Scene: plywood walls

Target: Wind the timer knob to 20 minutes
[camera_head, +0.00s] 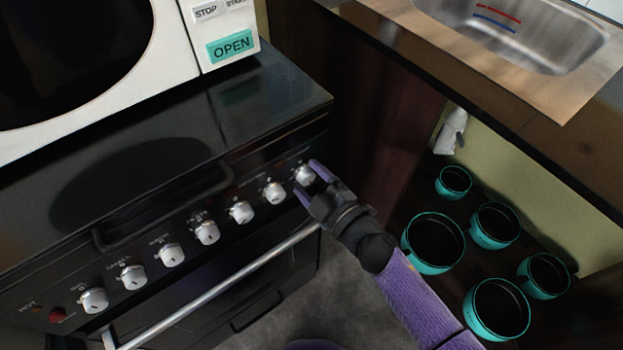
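A row of several silver knobs runs along the front panel of the black stove (215,140). The knob at the right end of the row (304,175) is between the two purple fingers of my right gripper (308,180). The fingers stand apart on either side of this knob; I cannot tell whether they touch it. The neighbouring knob (274,193) is free, just to the left. The markings by the knobs are too small to read, so I cannot tell which is the timer or its setting. My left gripper is not in view.
A white microwave (185,60) with a green OPEN button stands on the stove. The oven door handle (215,288) sticks out below the knobs. Several teal pots (433,243) stand on a dark shelf at right, under a counter with a steel sink (530,35).

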